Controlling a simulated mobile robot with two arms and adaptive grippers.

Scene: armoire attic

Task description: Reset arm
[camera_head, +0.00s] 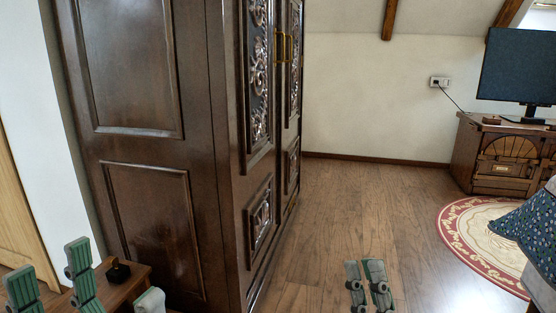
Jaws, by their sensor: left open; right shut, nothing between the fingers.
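My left gripper (52,282) is at the bottom left, its two green-padded fingers spread apart with nothing visible between them. It is in front of the side of the dark wooden armoire, close to a small wooden surface. My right gripper (366,284) is at the bottom centre, over the wooden floor. Its two fingers are close together and hold nothing. My arms behind the grippers are mostly outside the view.
The tall carved armoire (150,145) fills the left half, its doors closed. A small wooden surface (131,281) with a dark object (118,270) stands bottom left. A TV cabinet (467,155), round rug (463,233) and blue patterned cloth (530,222) are right. The middle floor is clear.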

